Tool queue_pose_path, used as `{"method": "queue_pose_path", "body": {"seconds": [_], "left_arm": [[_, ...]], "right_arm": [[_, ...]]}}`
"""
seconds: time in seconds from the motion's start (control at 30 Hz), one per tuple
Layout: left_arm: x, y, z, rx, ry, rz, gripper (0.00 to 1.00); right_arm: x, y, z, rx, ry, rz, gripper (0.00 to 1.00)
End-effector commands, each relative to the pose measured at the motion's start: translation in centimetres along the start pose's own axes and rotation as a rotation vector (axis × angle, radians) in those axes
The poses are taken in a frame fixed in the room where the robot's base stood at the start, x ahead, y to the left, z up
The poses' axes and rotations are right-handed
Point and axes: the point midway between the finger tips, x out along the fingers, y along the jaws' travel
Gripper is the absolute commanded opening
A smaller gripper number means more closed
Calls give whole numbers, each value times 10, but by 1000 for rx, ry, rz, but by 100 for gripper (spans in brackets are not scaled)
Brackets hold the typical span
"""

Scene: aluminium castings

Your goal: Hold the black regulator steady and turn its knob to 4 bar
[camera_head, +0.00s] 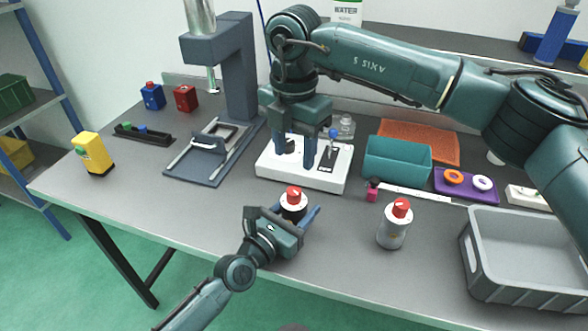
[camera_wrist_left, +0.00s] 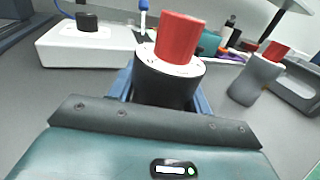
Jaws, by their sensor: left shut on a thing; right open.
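The black regulator (camera_head: 293,211) stands upright on the grey table, with a white dial face and a red knob (camera_head: 293,193) on top. My left gripper (camera_head: 296,212) is shut on its body from the front. In the left wrist view the black regulator (camera_wrist_left: 168,85) sits between the fingers, its red knob (camera_wrist_left: 179,37) above. The dial marks are too small to read. My right gripper (camera_head: 309,153) is open, fingers pointing down over the white device behind the regulator, apart from the knob. A grey regulator (camera_head: 392,233) with a red knob stands to the right.
A white device (camera_head: 268,171) with a black knob stands behind the regulator. A teal bin (camera_head: 398,160), a purple tray (camera_head: 480,196) and a grey crate (camera_head: 483,290) are to the right. A press stand (camera_head: 238,80) is behind left. The table's front left is clear.

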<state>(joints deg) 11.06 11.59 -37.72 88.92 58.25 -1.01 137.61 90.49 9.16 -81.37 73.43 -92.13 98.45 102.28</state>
Motion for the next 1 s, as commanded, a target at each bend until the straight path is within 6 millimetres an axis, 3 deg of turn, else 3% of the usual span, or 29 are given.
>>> {"method": "queue_pose_path", "body": {"seconds": [0.2, 0.6, 0.63, 0.93, 1.0], "left_arm": [[0, 0, -2, 0, 3, -1, 18], [0, 0, -1, 0, 3, -1, 18], [0, 0, -1, 0, 3, -1, 50], [0, 0, -1, 0, 1, 0, 74], [0, 0, 0, 0, 1, 0, 74]], "right_arm": [[-23, 0, 0, 0, 0, 0, 47], [-25, 0, 0, 0, 0, 0, 47], [-25, 0, 0, 0, 0, 0, 47], [-25, 0, 0, 0, 0, 0, 47], [-25, 0, 0, 0, 0, 0, 47]]}}
